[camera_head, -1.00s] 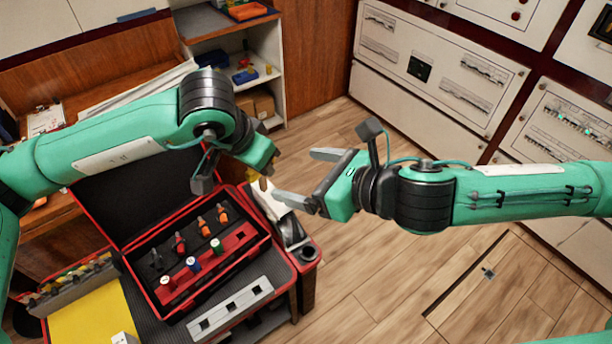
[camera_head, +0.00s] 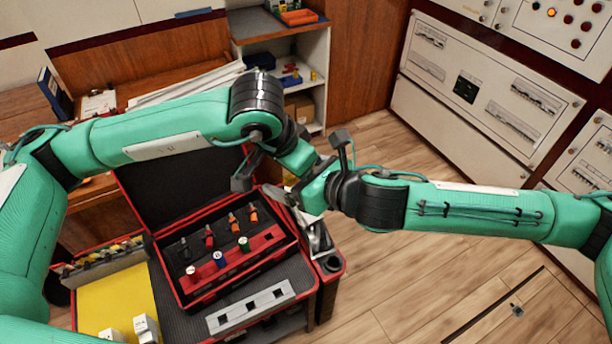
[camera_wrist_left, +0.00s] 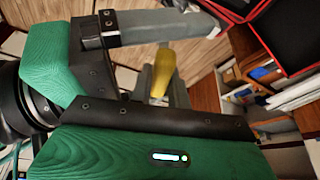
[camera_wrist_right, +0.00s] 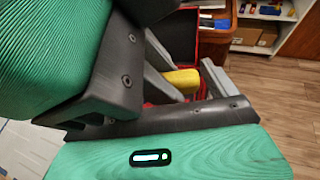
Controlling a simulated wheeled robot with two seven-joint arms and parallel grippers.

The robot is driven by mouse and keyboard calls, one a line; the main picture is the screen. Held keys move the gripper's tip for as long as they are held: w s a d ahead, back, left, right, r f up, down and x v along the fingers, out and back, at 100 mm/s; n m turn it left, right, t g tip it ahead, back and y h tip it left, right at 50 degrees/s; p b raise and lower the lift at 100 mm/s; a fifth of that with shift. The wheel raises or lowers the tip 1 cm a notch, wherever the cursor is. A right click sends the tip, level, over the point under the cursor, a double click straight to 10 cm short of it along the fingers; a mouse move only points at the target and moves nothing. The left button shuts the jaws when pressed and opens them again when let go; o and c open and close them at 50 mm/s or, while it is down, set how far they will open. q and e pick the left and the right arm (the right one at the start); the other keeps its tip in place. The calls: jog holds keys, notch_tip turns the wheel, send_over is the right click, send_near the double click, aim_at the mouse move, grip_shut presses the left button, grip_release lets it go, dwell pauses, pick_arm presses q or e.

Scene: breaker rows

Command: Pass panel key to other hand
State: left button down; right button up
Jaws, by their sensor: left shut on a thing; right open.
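The panel key shows as a yellow piece in the left wrist view (camera_wrist_left: 162,72) and in the right wrist view (camera_wrist_right: 182,81). In the head view the grippers hide it. My left gripper (camera_wrist_left: 170,58) is shut on the key. My right gripper (camera_wrist_right: 186,66) is open, and the yellow piece shows between its fingers; I cannot tell whether they touch it. In the head view the right gripper (camera_head: 293,184) is close against the left gripper's front end, above the right edge of the toolbox.
An open red toolbox (camera_head: 180,297) with several small tools stands below the grippers. A slotted grey bar (camera_head: 250,305) and a yellow mat (camera_head: 115,300) lie near it. A shelf (camera_head: 314,75) stands behind.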

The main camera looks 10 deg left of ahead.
jog(key=shift+a, duration=0.1)
jog(key=c, duration=1.1)
pick_arm(q)
jog(key=c, duration=1.3)
grip_release()
pick_arm(e)
jog(key=shift+o, duration=0.2)
pick_arm(q)
jog(key=shift+o, duration=0.2)
jog(key=shift+r, duration=0.15)
